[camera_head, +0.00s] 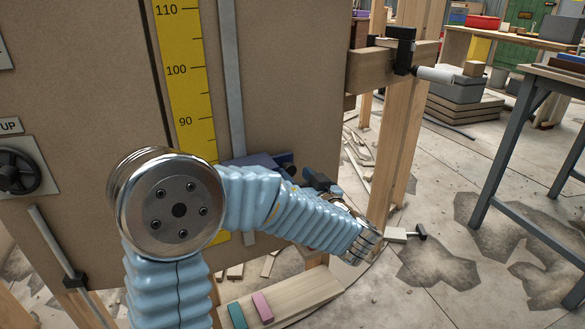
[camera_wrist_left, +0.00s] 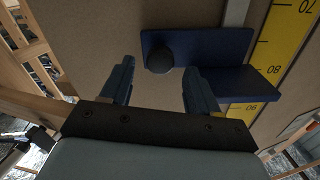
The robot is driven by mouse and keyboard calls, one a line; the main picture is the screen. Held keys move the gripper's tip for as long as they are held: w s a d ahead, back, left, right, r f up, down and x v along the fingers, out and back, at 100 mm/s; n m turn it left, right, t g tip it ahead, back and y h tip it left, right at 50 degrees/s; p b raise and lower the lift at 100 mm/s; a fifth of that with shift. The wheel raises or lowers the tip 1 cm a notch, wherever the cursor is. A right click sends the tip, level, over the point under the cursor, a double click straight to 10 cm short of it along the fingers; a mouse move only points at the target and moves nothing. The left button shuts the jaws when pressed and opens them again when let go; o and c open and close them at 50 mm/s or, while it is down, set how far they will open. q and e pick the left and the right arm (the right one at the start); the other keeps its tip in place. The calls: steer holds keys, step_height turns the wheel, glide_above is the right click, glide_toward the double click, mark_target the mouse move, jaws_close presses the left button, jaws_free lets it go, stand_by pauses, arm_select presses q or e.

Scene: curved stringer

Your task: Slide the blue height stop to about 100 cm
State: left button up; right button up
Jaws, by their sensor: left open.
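The blue height stop (camera_head: 256,161) sits on a grey vertical rail (camera_head: 232,75) beside the yellow scale (camera_head: 188,75). It is below the 90 mark, partly hidden by my left arm. In the left wrist view, which is upside down, the stop (camera_wrist_left: 215,47) has a round black knob (camera_wrist_left: 160,60) and a shelf reaching over the scale (camera_wrist_left: 284,45) near the 80 and 90 marks. My left gripper (camera_wrist_left: 160,68) is open, its two fingers on either side of the knob's line, with visible gaps. In the head view its hand (camera_head: 318,181) is mostly hidden. My right gripper is not in view.
A large brown board (camera_head: 300,70) carries the rail and scale. A wooden post with a black clamp (camera_head: 403,50) stands right of it. A black handwheel (camera_head: 17,172) is at left. Teal and pink blocks (camera_head: 262,307) lie below. A steel-legged table (camera_head: 520,135) stands right.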

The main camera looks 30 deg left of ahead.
arm_select(q)
steer(key=shift+x, duration=1.35)
jaws_close()
